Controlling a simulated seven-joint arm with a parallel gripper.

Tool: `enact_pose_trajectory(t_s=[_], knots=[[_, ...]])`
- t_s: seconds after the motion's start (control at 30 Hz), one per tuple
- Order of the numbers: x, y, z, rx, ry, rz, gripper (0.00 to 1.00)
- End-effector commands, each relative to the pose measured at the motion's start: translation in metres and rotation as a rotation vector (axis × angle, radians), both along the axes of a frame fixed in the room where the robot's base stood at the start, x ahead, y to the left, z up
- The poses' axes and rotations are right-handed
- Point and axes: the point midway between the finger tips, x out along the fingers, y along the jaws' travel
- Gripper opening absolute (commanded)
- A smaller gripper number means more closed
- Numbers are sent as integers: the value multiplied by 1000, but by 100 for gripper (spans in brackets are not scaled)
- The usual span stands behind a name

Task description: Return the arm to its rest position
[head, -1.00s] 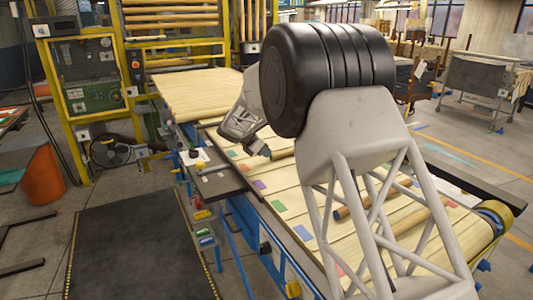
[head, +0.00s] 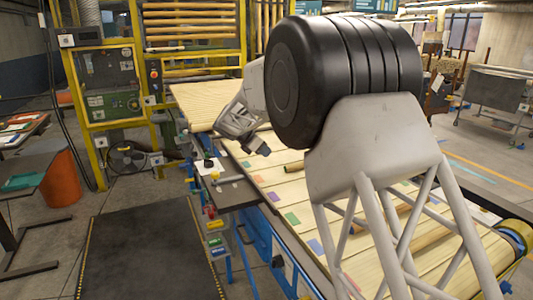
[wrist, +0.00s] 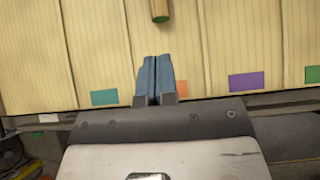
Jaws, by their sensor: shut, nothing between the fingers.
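My gripper (head: 262,150) hangs over the left edge of the slatted wooden conveyor, near its far part, in the head view. In the wrist view its two blue-grey fingers (wrist: 154,78) are together with nothing between them. The wooden conveyor bed (wrist: 100,40) lies beyond the fingertips, with coloured patches along its near edge. The end of a turned wooden rod (wrist: 160,10) shows at the top of the wrist view, apart from the fingers. My arm's black joint and pale lattice link hide much of the conveyor in the head view.
A dark shelf (head: 235,192) with small tools runs along the conveyor's left side. Wooden rods (head: 430,238) lie on the bed behind my arm. A yellow-framed machine (head: 105,90), a fan (head: 126,160) and an orange bin (head: 60,178) stand left. A dark mat (head: 145,245) lies clear in front.

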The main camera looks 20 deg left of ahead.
Motion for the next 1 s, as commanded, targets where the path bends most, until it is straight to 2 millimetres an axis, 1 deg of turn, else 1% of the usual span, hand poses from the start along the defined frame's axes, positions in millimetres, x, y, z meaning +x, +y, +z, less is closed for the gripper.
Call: enact_pose_trajectory(t_s=[0.37, 0.47, 0.57, 0.67, 0.77, 1.0], knots=[[0, -2, 1, 3, -1, -3, 0], [-1, -8, 5, 13, -5, -17, 0], [-4, -22, 11, 34, -9, -43, 0], [-9, -43, 20, 68, -16, -88, 0], [-17, -70, 31, 112, -26, -146, 0], [-45, -146, 56, 236, -58, -321, 0]])
